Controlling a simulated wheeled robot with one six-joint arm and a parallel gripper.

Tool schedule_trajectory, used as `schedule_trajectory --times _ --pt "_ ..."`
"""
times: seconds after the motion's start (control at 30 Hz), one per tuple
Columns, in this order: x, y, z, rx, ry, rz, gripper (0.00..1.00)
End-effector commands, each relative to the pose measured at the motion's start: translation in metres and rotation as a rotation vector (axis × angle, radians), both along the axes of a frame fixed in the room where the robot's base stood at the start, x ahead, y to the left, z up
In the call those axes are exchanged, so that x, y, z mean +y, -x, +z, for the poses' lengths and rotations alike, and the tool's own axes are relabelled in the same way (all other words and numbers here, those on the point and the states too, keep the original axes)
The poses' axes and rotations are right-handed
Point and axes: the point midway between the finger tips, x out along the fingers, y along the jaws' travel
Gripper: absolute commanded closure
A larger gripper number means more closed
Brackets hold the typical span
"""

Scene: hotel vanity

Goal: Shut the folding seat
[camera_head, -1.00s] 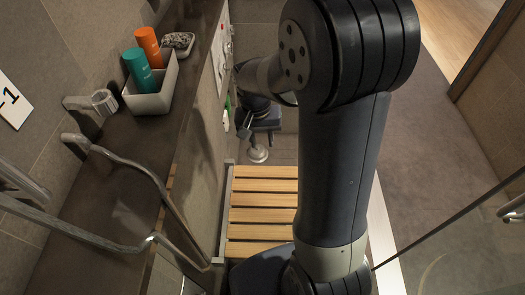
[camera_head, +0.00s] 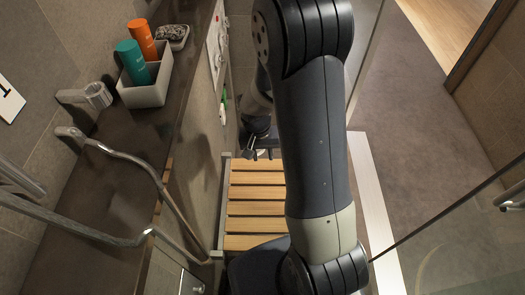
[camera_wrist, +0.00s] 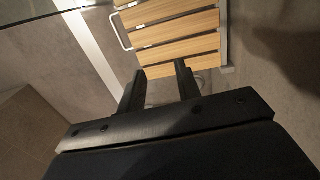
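The folding seat (camera_head: 257,192) has several wooden slats in a grey frame and is folded down flat beside the wall in the head view. It also shows at the top of the wrist view (camera_wrist: 178,35), with a thin white loop handle at its left edge. My gripper (camera_head: 262,153) is at the seat's far end in the head view, partly hidden by my arm. In the wrist view my gripper (camera_wrist: 160,72) is open, with its two dark fingers apart, pointing at the near slat edge. Nothing is between the fingers. Contact with the seat cannot be told.
A dark ledge (camera_head: 120,180) on the left holds a grey box (camera_head: 148,90) with a teal bottle (camera_head: 132,62) and an orange bottle (camera_head: 142,38). A metal rail (camera_head: 125,158) juts over the ledge. A glass panel (camera_head: 450,235) stands at right. Carpeted floor lies beyond.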

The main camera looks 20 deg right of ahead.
Motion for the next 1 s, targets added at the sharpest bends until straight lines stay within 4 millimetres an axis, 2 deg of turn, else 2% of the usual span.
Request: schedule_trajectory --times 0.07,0.47,1.0 --pt "0.0000 0.0000 0.0001 0.000 0.000 0.000 0.69" --pt "0.0001 0.0001 0.0003 0.000 0.000 0.000 1.00" --pt "0.0001 0.0001 0.0003 0.001 0.000 0.000 1.00"
